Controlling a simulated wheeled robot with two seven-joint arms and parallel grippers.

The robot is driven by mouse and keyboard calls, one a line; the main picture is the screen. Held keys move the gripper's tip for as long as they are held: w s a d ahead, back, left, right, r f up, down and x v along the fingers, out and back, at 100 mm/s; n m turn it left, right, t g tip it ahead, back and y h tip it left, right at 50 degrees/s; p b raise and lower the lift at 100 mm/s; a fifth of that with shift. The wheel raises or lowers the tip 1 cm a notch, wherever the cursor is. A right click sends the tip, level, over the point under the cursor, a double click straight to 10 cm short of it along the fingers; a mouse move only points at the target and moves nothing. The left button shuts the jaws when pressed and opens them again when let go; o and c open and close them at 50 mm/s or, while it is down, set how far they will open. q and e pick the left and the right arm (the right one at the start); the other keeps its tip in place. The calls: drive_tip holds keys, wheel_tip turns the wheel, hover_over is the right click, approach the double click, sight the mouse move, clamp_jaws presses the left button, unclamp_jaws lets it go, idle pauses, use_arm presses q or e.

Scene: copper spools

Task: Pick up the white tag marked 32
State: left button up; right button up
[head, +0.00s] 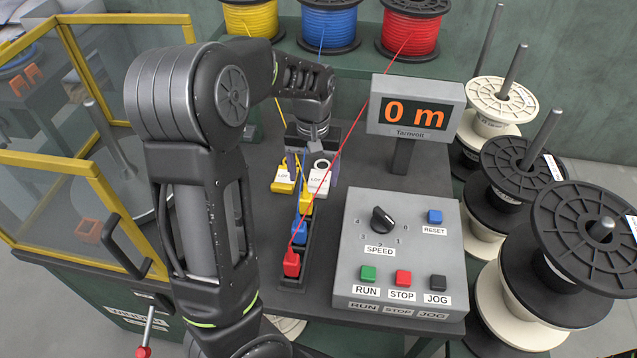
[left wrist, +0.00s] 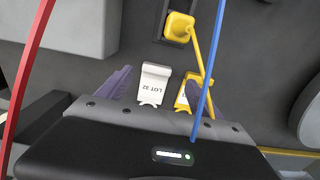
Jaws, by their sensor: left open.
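The white tag (head: 318,181) lies on the dark bench, left of the display post; in the left wrist view the white tag (left wrist: 154,80) reads LOT 32. A yellow tag (head: 283,181) lies close to its left; it also shows in the left wrist view (left wrist: 183,96), partly hidden by a finger. My left gripper (head: 316,166) reaches down over the white tag. In the left wrist view its purple fingers (left wrist: 158,86) are open, apart on either side of the white tag. Whether they touch it I cannot tell. My right gripper is not in view.
A narrow holder (head: 294,277) carries yellow, blue and red blocks. Red, blue and yellow wires run from spools behind across the work area. A control box (head: 403,240) and a display (head: 415,110) stand at right, a yellow-framed guard (head: 90,165) at left.

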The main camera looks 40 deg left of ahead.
sight(317, 189)
use_arm(q)
drive_tip(key=shift+w+d+f, duration=0.1)
drive_tip(key=shift+w+f, duration=0.05)
drive_tip(key=shift+f, duration=1.15)
drive_tip(key=shift+w+f, duration=0.15)
drive_tip(key=shift+f, duration=1.15)
drive_tip(key=shift+c, duration=0.4)
drive_tip(key=c, duration=1.3)
drive_tip(key=shift+r, duration=0.15)
wheel_tip(317, 189, up, 10)
drive_tip(key=shift+f, duration=0.1)
